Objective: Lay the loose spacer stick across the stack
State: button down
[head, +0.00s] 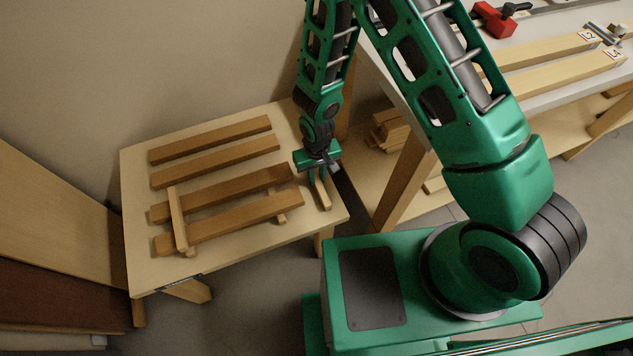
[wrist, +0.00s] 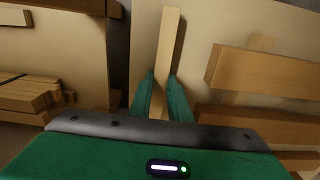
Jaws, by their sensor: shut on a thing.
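My gripper (head: 320,172) is at the right side of the low table, shut on a pale spacer stick (head: 323,192). In the wrist view the stick (wrist: 168,50) shows between the green fingers (wrist: 160,98) and reaches out ahead of them, over the tabletop. I cannot tell whether it touches the table. The stack is left of my gripper: two brown boards, a rear one (head: 230,189) and a front one (head: 240,214), side by side. One pale stick (head: 178,222) lies across their left ends. Another (head: 281,217) shows partly below their right part, mostly hidden.
Two more brown boards, a rear one (head: 210,139) and a nearer one (head: 215,161), lie at the back of the low table (head: 135,200). A workbench (head: 540,40) with boards and a red clamp (head: 495,18) stands right. Wood offcuts (head: 390,130) lie on its lower shelf.

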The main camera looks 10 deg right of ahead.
aim_at(317, 179)
notch_tip(317, 179, up, 9)
jog(key=shift+r, duration=0.15)
dwell(0.7)
